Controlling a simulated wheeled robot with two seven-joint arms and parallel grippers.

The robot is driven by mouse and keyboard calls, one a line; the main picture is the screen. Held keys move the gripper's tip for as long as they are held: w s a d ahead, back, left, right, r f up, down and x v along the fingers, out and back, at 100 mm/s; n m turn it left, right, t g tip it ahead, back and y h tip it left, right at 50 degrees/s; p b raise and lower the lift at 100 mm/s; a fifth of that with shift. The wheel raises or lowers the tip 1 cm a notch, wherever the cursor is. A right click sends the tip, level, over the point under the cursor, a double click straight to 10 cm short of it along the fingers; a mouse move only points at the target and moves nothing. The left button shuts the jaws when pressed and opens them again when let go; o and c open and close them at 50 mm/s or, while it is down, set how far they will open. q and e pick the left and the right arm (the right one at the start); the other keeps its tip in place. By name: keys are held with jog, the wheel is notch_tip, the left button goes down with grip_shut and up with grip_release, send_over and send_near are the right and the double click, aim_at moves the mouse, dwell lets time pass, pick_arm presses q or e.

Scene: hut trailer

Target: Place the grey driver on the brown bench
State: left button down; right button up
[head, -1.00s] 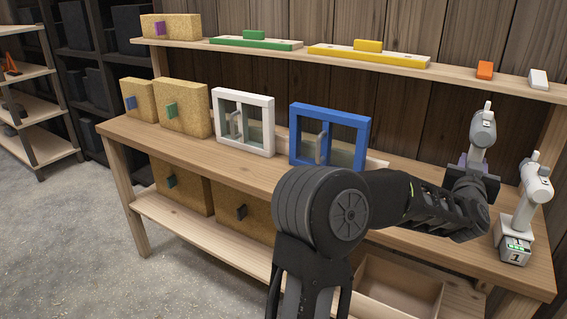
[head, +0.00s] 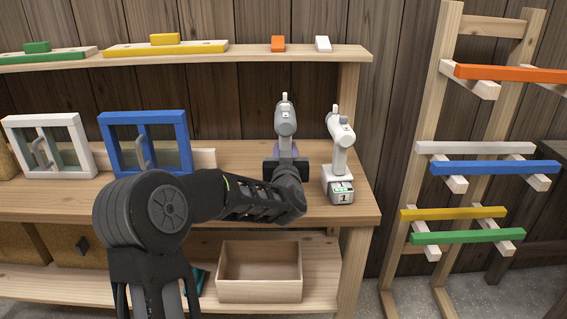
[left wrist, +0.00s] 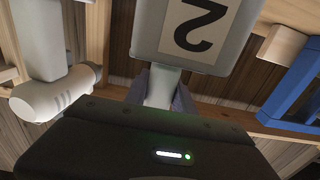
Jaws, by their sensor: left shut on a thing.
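The grey driver (head: 285,118) is upright in my left gripper (head: 286,156), at the right part of the light brown wooden bench (head: 235,205). The gripper is shut on its handle; in the left wrist view the driver's base with a "2" (left wrist: 196,27) shows close in front of the gripper. My gripper hides the driver's lower part in the head view, so I cannot tell whether it touches the bench. A white driver marked "1" (head: 341,160) stands just right of it. My right gripper is not in view.
Blue (head: 146,146) and white (head: 50,146) window frames stand left on the bench. A shelf (head: 240,56) runs above; an open box (head: 259,273) sits below. A rack with coloured bars (head: 495,168) stands right. A dark brown surface (head: 552,153) shows behind it, partly cut off.

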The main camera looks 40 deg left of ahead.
pick_arm(q)
jog(key=shift+r, duration=0.1)
jog(key=shift+f, duration=1.75)
jog(key=shift+f, duration=0.1)
jog(key=c, duration=1.5)
grip_release()
jog(key=shift+f, duration=0.2)
jog(key=o, duration=0.5)
jog(key=shift+c, duration=0.2)
jog(key=shift+d+r, duration=0.1)
jog(key=b+v, duration=0.1)
jog(key=v, duration=1.1)
